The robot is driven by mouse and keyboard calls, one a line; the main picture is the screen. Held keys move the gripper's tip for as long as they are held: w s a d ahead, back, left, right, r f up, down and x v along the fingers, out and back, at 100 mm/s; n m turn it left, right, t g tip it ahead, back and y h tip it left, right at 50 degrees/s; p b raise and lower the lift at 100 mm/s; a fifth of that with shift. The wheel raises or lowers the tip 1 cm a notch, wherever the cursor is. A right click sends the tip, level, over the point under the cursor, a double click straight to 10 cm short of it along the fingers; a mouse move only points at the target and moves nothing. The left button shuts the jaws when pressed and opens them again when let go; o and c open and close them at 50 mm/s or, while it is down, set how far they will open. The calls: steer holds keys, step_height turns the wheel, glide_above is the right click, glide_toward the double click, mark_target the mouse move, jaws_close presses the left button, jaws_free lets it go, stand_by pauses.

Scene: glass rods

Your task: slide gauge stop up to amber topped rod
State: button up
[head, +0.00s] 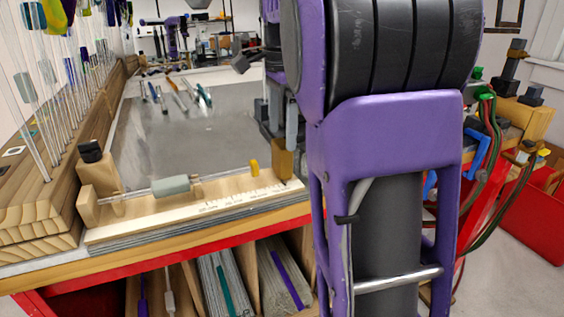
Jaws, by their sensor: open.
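A wooden length gauge (135,222) with a printed scale lies along the front of the bench. A clear glass rod (130,194) lies along it, with a pale grey-green sleeve (171,186) and an amber top (254,168) at its right end. The gauge stop (283,160), a brown block, stands to the right of the amber top, with a small gap showing between them. My gripper (284,128) is open, its grey fingers pointing down at the stop's upper part. I cannot tell whether they flank it. My purple arm hides the area to the right.
A wooden rack (40,205) with several upright glass rods stands on the left. A dark mat (190,130) covers the bench behind the gauge, with several tools (180,95) at its back. Cables (488,150) and a red bin (535,215) are on the right.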

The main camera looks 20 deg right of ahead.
mark_target(282, 156)
step_height(282, 156, down, 7)
steer(key=shift+r+b, duration=0.1)
steer(key=shift+b, duration=0.5)
jaws_close()
